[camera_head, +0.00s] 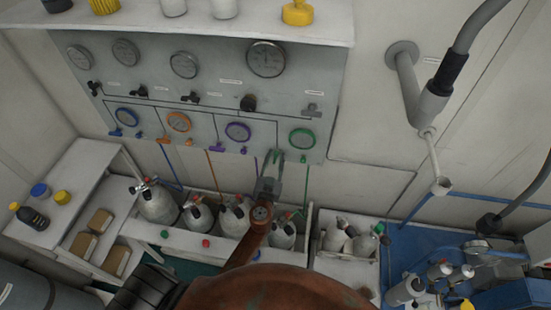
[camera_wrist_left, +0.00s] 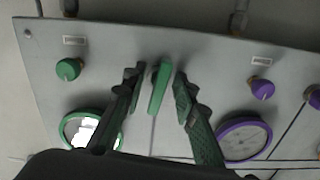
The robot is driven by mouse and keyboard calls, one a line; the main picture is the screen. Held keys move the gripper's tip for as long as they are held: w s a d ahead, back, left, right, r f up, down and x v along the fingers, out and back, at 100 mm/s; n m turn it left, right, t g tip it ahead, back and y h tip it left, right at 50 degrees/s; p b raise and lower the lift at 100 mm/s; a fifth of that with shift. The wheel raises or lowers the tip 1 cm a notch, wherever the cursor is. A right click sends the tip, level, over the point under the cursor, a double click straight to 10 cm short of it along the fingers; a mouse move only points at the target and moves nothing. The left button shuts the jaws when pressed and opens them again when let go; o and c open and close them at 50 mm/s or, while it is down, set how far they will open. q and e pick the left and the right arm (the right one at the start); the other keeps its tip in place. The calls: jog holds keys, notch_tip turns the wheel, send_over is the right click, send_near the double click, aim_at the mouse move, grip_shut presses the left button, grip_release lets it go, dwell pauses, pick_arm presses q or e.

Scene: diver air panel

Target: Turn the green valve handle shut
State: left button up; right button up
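The green valve handle (camera_wrist_left: 160,88) is a flat green lever on the grey panel. In the wrist view it stands lengthwise between the two fingers of my left gripper (camera_wrist_left: 157,92), roughly in line with the thin pipe line below it. The fingers are open, with a visible gap on each side of the handle. In the head view my left gripper (camera_head: 271,168) reaches up to the panel's lower edge, left of and below the green-ringed gauge (camera_head: 302,139). There the gripper partly hides the handle. My right gripper is not in view.
A green knob (camera_wrist_left: 68,69) sits beside the handle, and a purple knob (camera_wrist_left: 262,88) and purple-ringed gauge (camera_wrist_left: 243,140) are on its other side. Several grey cylinders (camera_head: 158,204) stand in a white rack below the panel. A blue bench (camera_head: 412,243) is at right.

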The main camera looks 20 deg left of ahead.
pick_arm(q)
jog(key=shift+c, duration=0.6)
jog(key=shift+c, duration=0.9)
grip_shut()
